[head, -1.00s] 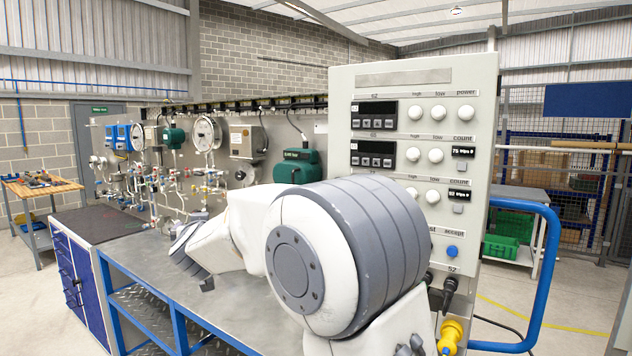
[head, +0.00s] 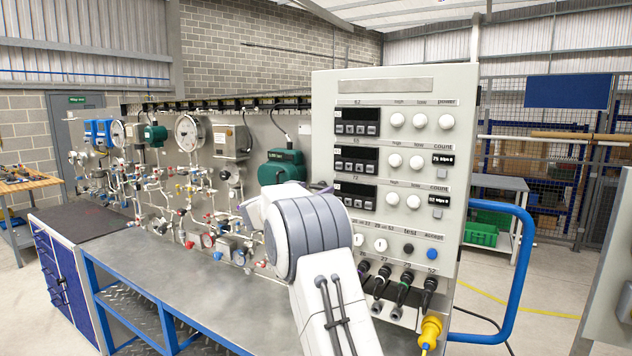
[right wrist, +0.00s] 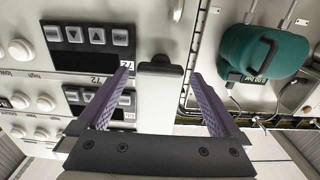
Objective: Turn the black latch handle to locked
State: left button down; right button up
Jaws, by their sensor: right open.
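The black latch handle (right wrist: 160,69) shows in the right wrist view as a short dark bar on the pale panel. It lies across the picture, near the panel's edge. My right gripper (right wrist: 161,84) is open, with one purple finger on each side of the handle in this view. The fingers look apart from the handle, but I cannot tell the depth between them. In the head view my right arm stands in front of the panel's (head: 395,82) left edge and hides the handle. My left gripper is not in view.
Displays, white knobs and buttons cover the panel; cables plug in at its bottom. A green device (head: 282,168) and a wall of pipes and gauges stand to the left. A metal bench (head: 200,290) runs in front. A blue rail (head: 522,270) is at the right.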

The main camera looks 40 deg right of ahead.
jog(key=shift+x, duration=0.85)
jog(key=c, duration=1.2)
jog(key=shift+c, duration=0.2)
